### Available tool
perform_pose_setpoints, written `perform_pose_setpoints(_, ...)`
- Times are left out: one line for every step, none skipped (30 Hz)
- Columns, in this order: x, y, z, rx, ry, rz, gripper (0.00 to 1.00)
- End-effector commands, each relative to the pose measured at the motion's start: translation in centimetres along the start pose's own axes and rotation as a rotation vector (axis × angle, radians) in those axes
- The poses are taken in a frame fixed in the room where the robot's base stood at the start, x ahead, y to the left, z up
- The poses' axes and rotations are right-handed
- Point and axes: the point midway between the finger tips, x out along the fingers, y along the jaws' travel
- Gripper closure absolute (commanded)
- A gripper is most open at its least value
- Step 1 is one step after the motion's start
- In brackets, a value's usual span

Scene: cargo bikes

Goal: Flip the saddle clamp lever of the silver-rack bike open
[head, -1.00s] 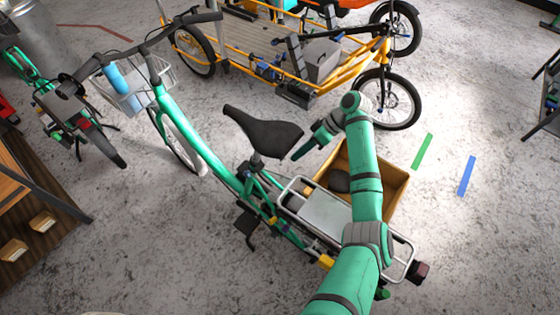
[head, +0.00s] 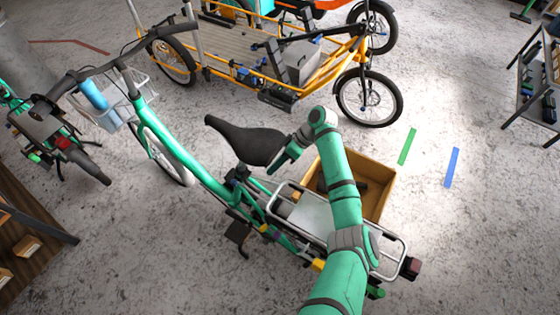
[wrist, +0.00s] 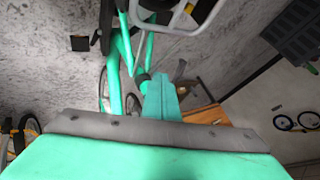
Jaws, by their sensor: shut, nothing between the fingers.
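The teal bike with the silver rack (head: 392,246) stands in the middle of the head view. Its black saddle (head: 243,140) is above the seat post. The saddle clamp area (head: 237,176) is small and dark below the saddle; I cannot make out the lever or its position. My gripper (head: 275,168) is shut and empty, just right of the clamp area and below the saddle's rear. It appears apart from the clamp. In the wrist view, the bike's teal frame (wrist: 115,85) and silver rack (wrist: 185,28) show beyond my gripper (wrist: 160,90).
An open wooden box (head: 380,205) is behind the rack, beside my arm. A yellow cargo bike (head: 325,70) stands at the back.

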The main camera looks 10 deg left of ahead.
Motion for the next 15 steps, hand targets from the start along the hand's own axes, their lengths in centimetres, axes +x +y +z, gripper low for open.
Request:
perform_pose_setpoints(1.0,-0.1,0.1,0.000,-0.001,-0.001,1.00)
perform_pose_setpoints(1.5,0.0,0.0,0.000,-0.001,-0.001,1.00)
perform_pose_setpoints(2.3,0.0,0.1,0.001,-0.001,-0.002,1.00)
perform_pose_setpoints(2.9,0.0,0.1,0.001,0.000,-0.002,1.00)
perform_pose_setpoints(3.4,0.0,0.1,0.000,0.000,-0.001,1.00)
perform_pose_setpoints(3.6,-0.5,0.1,0.000,0.001,0.000,1.00)
perform_pose_setpoints(3.7,-0.8,0.1,0.000,0.001,0.001,1.00)
perform_pose_setpoints(4.0,-1.2,0.1,-0.001,0.001,0.001,1.00)
perform_pose_setpoints(4.2,-1.6,0.1,-0.001,0.002,0.001,1.00)
perform_pose_setpoints(4.3,-1.9,0.1,0.000,0.002,0.001,1.00)
perform_pose_setpoints(4.5,-2.2,0.1,0.000,0.001,0.001,1.00)
perform_pose_setpoints(4.7,-2.5,0.1,-0.001,0.001,0.001,1.00)
perform_pose_setpoints(4.8,-2.7,0.1,-0.001,0.001,0.001,1.00)
perform_pose_setpoints(4.9,-2.9,0.1,0.000,0.001,0.001,1.00)
perform_pose_setpoints(5.0,-3.1,0.1,0.001,0.001,0.001,1.00)
